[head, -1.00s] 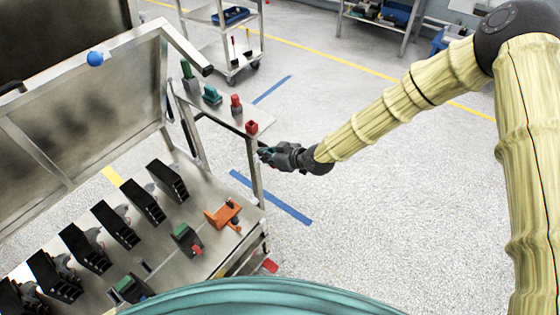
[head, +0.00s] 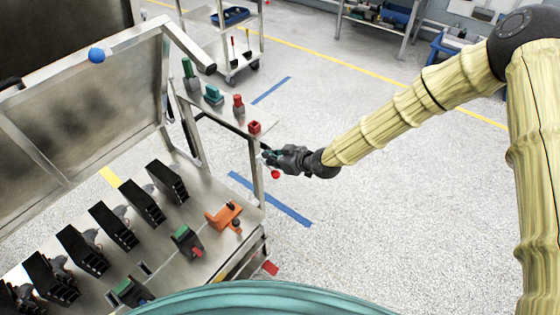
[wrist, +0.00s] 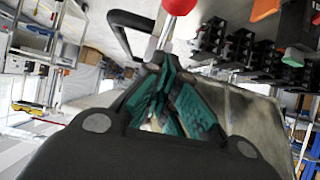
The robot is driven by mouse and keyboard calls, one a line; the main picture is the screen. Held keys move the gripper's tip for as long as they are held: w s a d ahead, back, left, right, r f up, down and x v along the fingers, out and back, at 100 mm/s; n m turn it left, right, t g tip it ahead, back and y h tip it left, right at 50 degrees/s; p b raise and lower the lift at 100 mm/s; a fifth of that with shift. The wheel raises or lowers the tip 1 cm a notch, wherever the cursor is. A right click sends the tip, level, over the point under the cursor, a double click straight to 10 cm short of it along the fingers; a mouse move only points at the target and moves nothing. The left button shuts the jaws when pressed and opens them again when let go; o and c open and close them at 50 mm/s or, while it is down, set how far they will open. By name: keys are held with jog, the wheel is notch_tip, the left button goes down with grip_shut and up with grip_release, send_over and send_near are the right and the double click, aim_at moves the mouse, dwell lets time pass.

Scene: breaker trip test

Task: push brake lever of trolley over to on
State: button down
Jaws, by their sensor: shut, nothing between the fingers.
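A lever with a red ball knob (head: 275,174) shows just below my gripper (head: 266,155), beside the end post of the metal trolley (head: 257,185). In the wrist view the red knob (wrist: 178,5) is at the top edge, on a pale metal rod (wrist: 166,32) that runs down towards my fingertips (wrist: 163,68). My gripper's teal fingers are shut and empty, close to the rod. I cannot tell whether they touch it. The lever's lower end and any on marking are hidden.
The trolley's narrow shelf carries green and red parts, with a red block (head: 254,127) nearest my gripper. A black handle (wrist: 128,20) arches beside the rod. An orange device (head: 224,214) sits on the bench below.

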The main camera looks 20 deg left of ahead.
jog(key=p+v, duration=0.1)
jog(key=v, duration=0.7)
jog(key=shift+w+d+r+p, duration=0.15)
jog(key=shift+w+r+p, duration=0.1)
jog(key=shift+p, duration=0.15)
dwell(0.8)
jog(key=shift+d, duration=0.1)
